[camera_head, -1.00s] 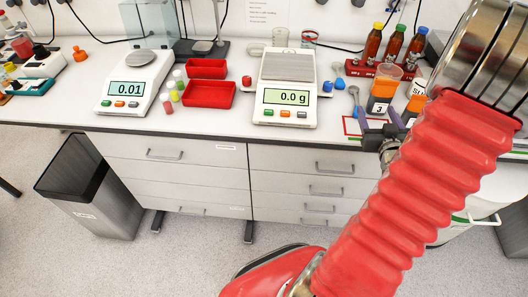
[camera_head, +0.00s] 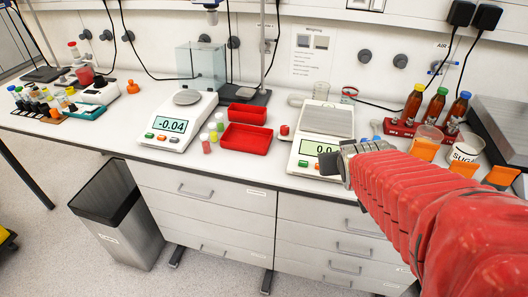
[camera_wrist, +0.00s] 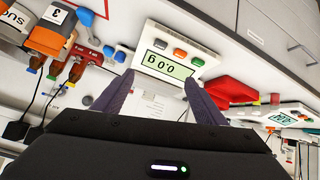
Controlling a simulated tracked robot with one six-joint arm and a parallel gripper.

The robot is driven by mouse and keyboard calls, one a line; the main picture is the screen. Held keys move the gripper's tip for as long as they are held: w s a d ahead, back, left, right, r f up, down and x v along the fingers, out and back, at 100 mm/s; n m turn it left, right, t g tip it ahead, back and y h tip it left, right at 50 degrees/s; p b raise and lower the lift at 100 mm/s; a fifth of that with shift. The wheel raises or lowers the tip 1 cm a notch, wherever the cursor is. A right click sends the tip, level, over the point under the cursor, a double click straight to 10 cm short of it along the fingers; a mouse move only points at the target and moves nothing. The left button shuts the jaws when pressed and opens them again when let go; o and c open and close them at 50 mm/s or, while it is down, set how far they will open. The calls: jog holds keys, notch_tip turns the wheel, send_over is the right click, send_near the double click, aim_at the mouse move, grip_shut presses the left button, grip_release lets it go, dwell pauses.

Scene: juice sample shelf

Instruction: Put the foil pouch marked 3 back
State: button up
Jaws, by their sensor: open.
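The pouch marked 3 (camera_wrist: 62,18) shows upside down at the upper left of the wrist view, with its white label and an orange band. The pouch is off to one side of the fingers.
A red rack (camera_head: 402,129) of brown bottles is behind. Red trays (camera_head: 246,137) and another scale (camera_head: 178,125) are to the left. A red outline (camera_wrist: 94,8) lies on the bench beside the pouch.

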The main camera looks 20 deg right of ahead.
jog(key=s+a+r+n+g+y, duration=0.1)
jog(key=s+a+y, duration=0.1)
jog(key=s+a, duration=0.4)
jog(key=s+a+r+n+g+y, duration=0.1)
jog(key=s+a+g+y, duration=0.1)
jog(key=s+a, duration=0.5)
jog(key=a, duration=0.5)
jog(key=shift+a+r+n, duration=0.25)
jog(key=shift+r+n, duration=0.05)
jog(key=shift+r, duration=0.05)
